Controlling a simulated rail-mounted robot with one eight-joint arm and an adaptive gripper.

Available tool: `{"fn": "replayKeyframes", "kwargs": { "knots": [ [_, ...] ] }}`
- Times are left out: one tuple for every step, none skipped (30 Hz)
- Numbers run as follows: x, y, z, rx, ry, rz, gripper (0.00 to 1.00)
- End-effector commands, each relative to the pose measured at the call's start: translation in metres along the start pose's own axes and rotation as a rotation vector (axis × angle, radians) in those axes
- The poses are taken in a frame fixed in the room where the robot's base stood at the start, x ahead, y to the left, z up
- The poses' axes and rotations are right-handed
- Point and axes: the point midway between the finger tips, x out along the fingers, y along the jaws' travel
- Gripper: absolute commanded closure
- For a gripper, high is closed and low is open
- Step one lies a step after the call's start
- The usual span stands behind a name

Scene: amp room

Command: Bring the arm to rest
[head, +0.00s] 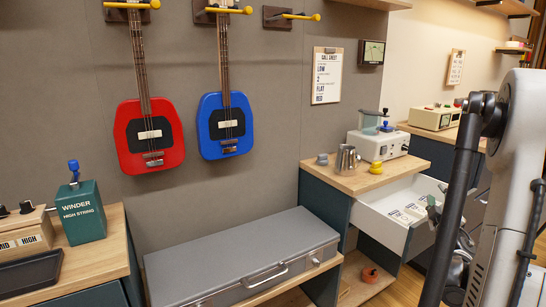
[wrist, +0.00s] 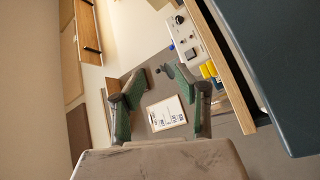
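My arm (head: 505,190) stands upright at the right side of the head view, white with black joints and tubes. My gripper shows in the wrist view (wrist: 158,82), with two green-padded fingers spread apart and nothing seen between them. In the head view, a small grey-green part beside the open drawer looks like its fingers, but my arm hides most of the gripper there. The white drawer (head: 385,222) is pulled out, with several printed cards inside. Whether the gripper touches the drawer cannot be told.
A worktop (head: 350,180) holds a metal pitcher (head: 346,159), a yellow item (head: 376,168) and a white device (head: 378,145). A grey case (head: 240,262) lies on the low bench. A green winder box (head: 80,213) stands at left. Red (head: 150,137) and blue (head: 225,126) guitars hang on the wall.

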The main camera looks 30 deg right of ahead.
Motion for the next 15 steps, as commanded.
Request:
{"fn": "replayKeyframes", "kwargs": {
  "knots": [
    [0.001,0.010,-0.028,0.037,-0.004,-0.011,0.69],
    [0.001,0.013,-0.041,0.060,-0.010,-0.017,0.69],
    [0.000,0.017,-0.058,0.091,-0.018,-0.026,0.69],
    [-0.001,0.020,-0.070,0.113,-0.025,-0.033,0.69],
    [-0.003,0.023,-0.082,0.135,-0.032,-0.042,0.69],
    [-0.005,0.026,-0.099,0.165,-0.042,-0.055,0.69],
    [-0.007,0.027,-0.110,0.187,-0.049,-0.065,0.69],
    [-0.010,0.029,-0.122,0.208,-0.057,-0.076,0.69],
    [-0.014,0.031,-0.137,0.237,-0.067,-0.093,0.69],
    [-0.018,0.032,-0.149,0.259,-0.074,-0.106,0.69],
    [-0.022,0.033,-0.160,0.279,-0.082,-0.120,0.69],
    [-0.028,0.034,-0.175,0.306,-0.093,-0.140,0.69],
    [-0.033,0.035,-0.186,0.327,-0.101,-0.156,0.69],
    [-0.039,0.035,-0.197,0.346,-0.109,-0.173,0.69],
    [-0.046,0.035,-0.210,0.371,-0.121,-0.196,0.69]
  ]
}}
